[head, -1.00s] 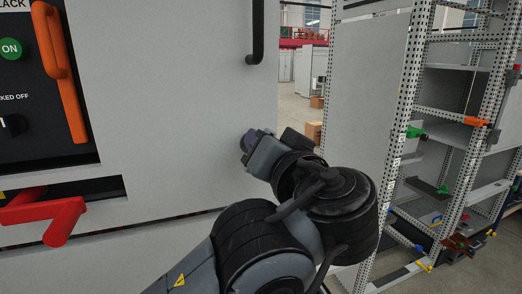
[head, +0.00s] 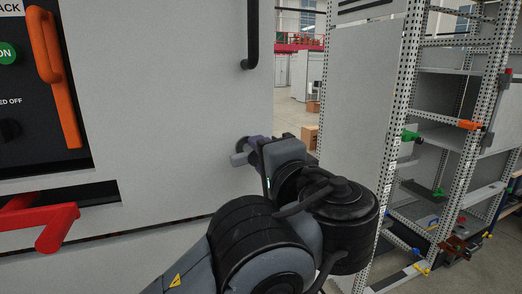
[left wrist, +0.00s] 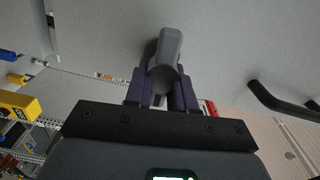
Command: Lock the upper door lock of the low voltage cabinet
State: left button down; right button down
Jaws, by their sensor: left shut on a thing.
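The cabinet door (head: 165,110) is a flat light-grey panel and looks closed. A small grey lock key or knob (head: 237,159) sticks out near its right edge, with a dark round base at the door. My left gripper (head: 254,150) is at this knob, against the door's right side. In the left wrist view the grey knob (left wrist: 167,55) lies between the two dark purple fingers of the left gripper (left wrist: 161,92), which are shut on it. The fingers hide part of the knob. My right gripper is not in view.
A black door handle (head: 252,35) is above the lock; it also shows in the left wrist view (left wrist: 280,103). An orange handle (head: 54,75) and a red handle (head: 45,223) are at the left. An open perforated frame (head: 400,130) stands at the right.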

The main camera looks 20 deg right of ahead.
pick_arm(q)
jog(key=shift+f+m, duration=0.1)
jog(key=shift+m, duration=0.6)
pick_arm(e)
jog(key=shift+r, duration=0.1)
pick_arm(q)
jog(key=c, duration=1)
grip_release()
jog(key=shift+c, duration=0.2)
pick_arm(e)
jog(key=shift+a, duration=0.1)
pick_arm(q)
jog(key=shift+s, duration=0.2)
